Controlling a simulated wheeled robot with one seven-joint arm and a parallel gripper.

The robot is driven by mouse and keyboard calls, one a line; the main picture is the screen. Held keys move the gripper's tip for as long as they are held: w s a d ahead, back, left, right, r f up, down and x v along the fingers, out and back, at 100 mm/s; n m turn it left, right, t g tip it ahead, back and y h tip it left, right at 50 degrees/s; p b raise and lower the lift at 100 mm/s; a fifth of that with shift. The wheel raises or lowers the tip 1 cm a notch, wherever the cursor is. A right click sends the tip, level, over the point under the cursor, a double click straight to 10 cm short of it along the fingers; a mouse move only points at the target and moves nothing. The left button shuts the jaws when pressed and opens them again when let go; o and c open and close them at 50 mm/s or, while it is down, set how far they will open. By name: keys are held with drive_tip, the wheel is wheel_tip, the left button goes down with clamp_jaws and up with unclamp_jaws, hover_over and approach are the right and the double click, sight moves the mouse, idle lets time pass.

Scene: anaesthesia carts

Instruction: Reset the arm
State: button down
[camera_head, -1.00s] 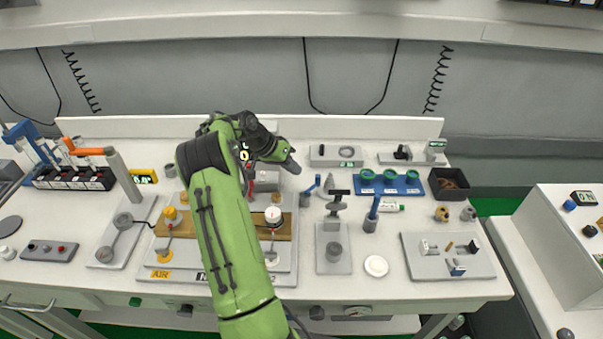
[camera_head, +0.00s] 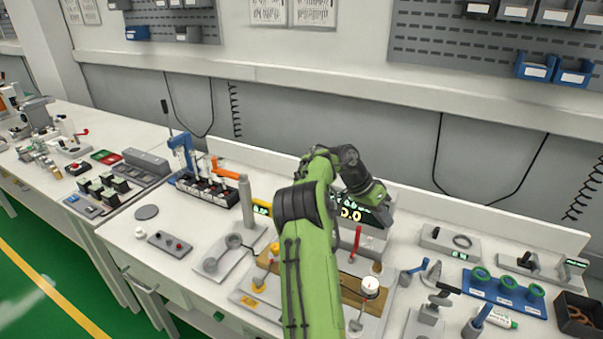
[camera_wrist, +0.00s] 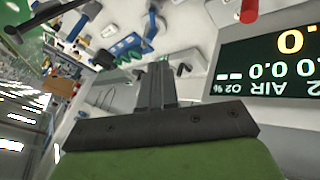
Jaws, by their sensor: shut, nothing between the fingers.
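My green arm (camera_head: 310,265) reaches up over the bench and bends at a dark wrist joint. My gripper (camera_wrist: 155,85) shows in the wrist view with its two dark fingers together and nothing between them. In the head view the arm's end is near a black display (camera_head: 352,212) with lit digits, above the bench. The display also shows large at the right of the wrist view (camera_wrist: 270,65). The fingertips are hard to make out in the head view.
A wooden board with knobs (camera_head: 385,297) lies below the arm. An orange-handled bottle rack (camera_head: 205,190) stands left, and a blue tray with green rings (camera_head: 505,292) right. A second bench (camera_head: 50,150) is at the far left.

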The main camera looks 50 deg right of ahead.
drive_tip(key=w+a+r+n+t, duration=0.2)
drive_tip(key=w+a+r+n, duration=0.15)
drive_tip(key=a, duration=0.45)
drive_tip(key=w+a+r+n+t, duration=0.3)
drive_tip(key=a+r, duration=0.1)
drive_tip(key=a, duration=0.5)
drive_tip(key=w+a+r+n+t, duration=0.2)
drive_tip(key=w+a+r+n, duration=0.2)
drive_tip(key=a, duration=0.4)
drive_tip(key=s+a+n+t+y, duration=0.1)
drive_tip(key=s+a+n, duration=0.2)
drive_tip(key=a, duration=0.5)
drive_tip(key=s+a+f+n+t+y, duration=0.1)
drive_tip(key=s+a+n+t, duration=0.1)
drive_tip(key=s+a+n, duration=0.2)
drive_tip(key=s+a+n+t+y, duration=0.1)
drive_tip(key=s+a+n+t, duration=0.1)
drive_tip(key=a, duration=0.9)
drive_tip(key=shift+s+a+f+n+y, duration=0.3)
drive_tip(key=shift+s+a+f+n, duration=0.05)
drive_tip(key=shift+s+n, duration=0.55)
